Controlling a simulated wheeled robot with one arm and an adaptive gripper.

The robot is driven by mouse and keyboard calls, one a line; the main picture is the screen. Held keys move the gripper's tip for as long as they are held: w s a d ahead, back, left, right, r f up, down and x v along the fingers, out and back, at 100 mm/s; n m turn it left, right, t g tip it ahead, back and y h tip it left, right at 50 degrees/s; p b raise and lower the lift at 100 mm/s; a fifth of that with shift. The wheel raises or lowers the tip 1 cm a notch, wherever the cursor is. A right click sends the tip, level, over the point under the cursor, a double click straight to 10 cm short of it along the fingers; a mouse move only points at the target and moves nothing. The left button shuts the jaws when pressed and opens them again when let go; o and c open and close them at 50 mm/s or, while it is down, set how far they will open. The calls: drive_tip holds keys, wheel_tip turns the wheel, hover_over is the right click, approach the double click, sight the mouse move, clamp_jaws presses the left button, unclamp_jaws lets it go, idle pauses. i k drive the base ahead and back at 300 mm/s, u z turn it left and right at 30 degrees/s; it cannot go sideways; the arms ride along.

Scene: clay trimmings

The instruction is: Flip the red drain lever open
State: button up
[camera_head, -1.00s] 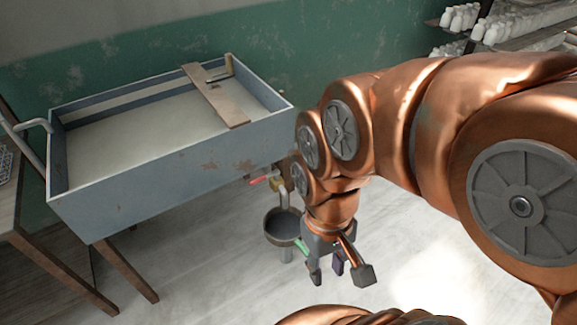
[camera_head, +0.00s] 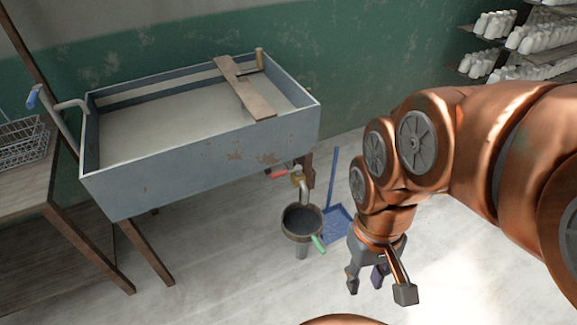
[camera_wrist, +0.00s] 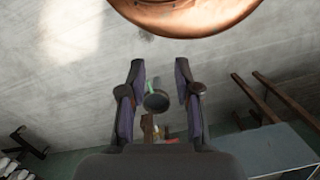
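The red drain lever (camera_head: 281,173) sticks out to the left from a brass valve (camera_head: 297,177) under the front right corner of the grey-blue sink (camera_head: 200,160). A grey drain spout (camera_head: 304,193) bends down from the valve. My gripper (camera_head: 380,287) is open and empty, pointing down over the floor, to the right of the lever and apart from it. In the wrist view my gripper (camera_wrist: 159,78) shows both fingers spread. A small red piece, probably the lever (camera_wrist: 173,140), shows partly hidden low between them.
A board (camera_head: 243,88) lies across the sink. A wire rack (camera_head: 22,143) sits on a wooden table at left.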

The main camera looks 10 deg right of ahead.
sight(298, 168)
drive_tip(key=k, duration=0.55)
drive_tip(key=u, duration=0.7)
drive_tip(key=i, duration=0.85)
drive_tip(key=u, duration=0.45)
